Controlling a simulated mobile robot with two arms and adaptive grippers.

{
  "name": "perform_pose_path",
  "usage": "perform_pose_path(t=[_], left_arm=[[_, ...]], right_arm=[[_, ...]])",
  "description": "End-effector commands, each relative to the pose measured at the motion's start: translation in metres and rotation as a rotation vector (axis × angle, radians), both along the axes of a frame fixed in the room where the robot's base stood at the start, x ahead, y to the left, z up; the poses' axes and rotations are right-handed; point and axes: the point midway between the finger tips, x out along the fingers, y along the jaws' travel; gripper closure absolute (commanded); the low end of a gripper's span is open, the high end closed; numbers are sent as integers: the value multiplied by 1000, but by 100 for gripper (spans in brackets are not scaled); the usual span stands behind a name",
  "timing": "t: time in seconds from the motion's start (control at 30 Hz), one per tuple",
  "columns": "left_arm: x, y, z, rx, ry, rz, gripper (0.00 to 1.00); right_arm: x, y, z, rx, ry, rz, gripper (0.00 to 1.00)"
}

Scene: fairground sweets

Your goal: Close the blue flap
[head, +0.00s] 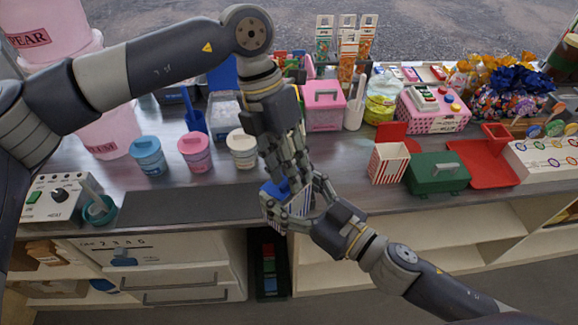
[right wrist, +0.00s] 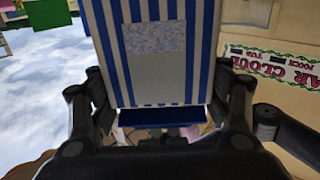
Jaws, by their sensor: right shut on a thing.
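A blue-and-white striped carton (head: 298,202) is held above the counter's front edge. Its blue flap (head: 274,190) shows at the top left of the carton, partly hidden by gripper fingers. My right gripper (head: 296,207) is shut on the carton. In the right wrist view the striped carton (right wrist: 155,50) fills the middle between the fingers, with a dark blue strip (right wrist: 163,117) at its lower end. My left gripper (head: 290,172) points down at the carton's top, close to the flap. Its fingers overlap the carton, so contact and finger spacing are unclear.
A red-striped box (head: 388,163) and a green carton (head: 438,174) stand to the right, beside a red tray (head: 482,164). Several lidded tubs, including a pink one (head: 195,152), stand to the left. A dark mat (head: 190,205) lies bare at the counter's front.

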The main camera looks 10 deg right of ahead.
Motion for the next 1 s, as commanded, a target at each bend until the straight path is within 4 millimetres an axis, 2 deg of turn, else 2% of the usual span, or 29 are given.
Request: perform_pose_path(t=[0.3, 0.43, 0.7, 1.0], left_arm=[[-1, -1, -2, 0, 0, -1, 72], [-1, -1, -2, 0, 0, -1, 100], [-3, -2, -3, 17, -19, -4, 100], [-14, -11, -16, 202, -238, -9, 100]], right_arm=[[0, 0, 0, 1, -1, 0, 48], [0, 0, 0, 1, -1, 0, 48], [0, 0, 0, 1, -1, 0, 48], [0, 0, 1, 1, -2, 1, 48]])
